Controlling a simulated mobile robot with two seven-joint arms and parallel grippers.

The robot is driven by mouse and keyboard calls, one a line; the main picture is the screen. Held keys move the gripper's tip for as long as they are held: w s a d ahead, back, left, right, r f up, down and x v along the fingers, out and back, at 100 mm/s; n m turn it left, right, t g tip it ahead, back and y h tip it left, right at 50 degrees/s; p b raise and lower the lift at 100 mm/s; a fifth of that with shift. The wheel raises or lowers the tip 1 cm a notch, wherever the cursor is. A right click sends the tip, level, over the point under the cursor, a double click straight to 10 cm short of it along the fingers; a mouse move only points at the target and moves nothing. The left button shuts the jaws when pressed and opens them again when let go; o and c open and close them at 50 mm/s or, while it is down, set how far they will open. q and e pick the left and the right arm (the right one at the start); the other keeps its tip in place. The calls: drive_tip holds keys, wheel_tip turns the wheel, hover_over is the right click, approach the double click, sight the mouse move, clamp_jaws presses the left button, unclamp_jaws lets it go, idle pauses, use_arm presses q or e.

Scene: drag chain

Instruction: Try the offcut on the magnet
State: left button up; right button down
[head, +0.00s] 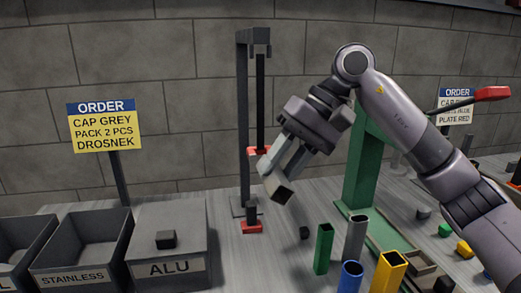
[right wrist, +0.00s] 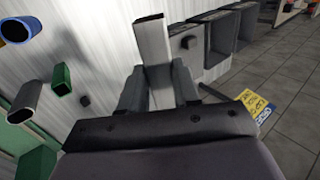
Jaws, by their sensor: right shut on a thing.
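The offcut is a light grey square profile (head: 277,188), held tilted in my right gripper (head: 287,165). In the right wrist view the offcut (right wrist: 153,55) sticks out from between the two fingers (right wrist: 158,92). A dark stand (head: 243,120) carries a hanging dark bar with a red piece (head: 252,151) at its lower end, which looks like the magnet. The offcut's end is just below and right of this red piece; I cannot tell whether they touch. A small red piece with a dark block (head: 251,226) sits at the stand's foot. My left gripper is out of view.
Green (head: 324,248), grey (head: 355,237), blue (head: 350,276) and yellow (head: 388,270) tubes stand at front right. A green column (head: 363,165) stands behind my right arm.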

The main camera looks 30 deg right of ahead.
sight(284, 182)
drive_tip(key=shift+s+a+r+b, duration=0.15)
drive_tip(key=shift+s+b, duration=0.1)
drive_tip(key=shift+s, duration=0.2)
drive_tip(key=shift+s+a+b, duration=0.1)
drive_tip(key=shift+s+b, duration=0.1)
drive_tip(key=shift+s, duration=0.2)
idle(1.2)
drive_tip(key=shift+s+a+r+b, duration=0.15)
drive_tip(key=shift+s+b, duration=0.05)
drive_tip(key=shift+s, duration=0.35)
drive_tip(key=shift+s+a+r+b, duration=0.1)
drive_tip(key=shift+s+b, duration=0.05)
drive_tip(key=shift+s, duration=0.35)
idle(1.9)
drive_tip(key=shift+s, duration=0.15)
drive_tip(key=s+a+b, duration=0.2)
drive_tip(key=s+b, duration=0.1)
drive_tip(key=s, duration=0.6)
drive_tip(key=shift+s+a, duration=0.2)
drive_tip(key=shift+a, duration=0.1)
idle(0.8)
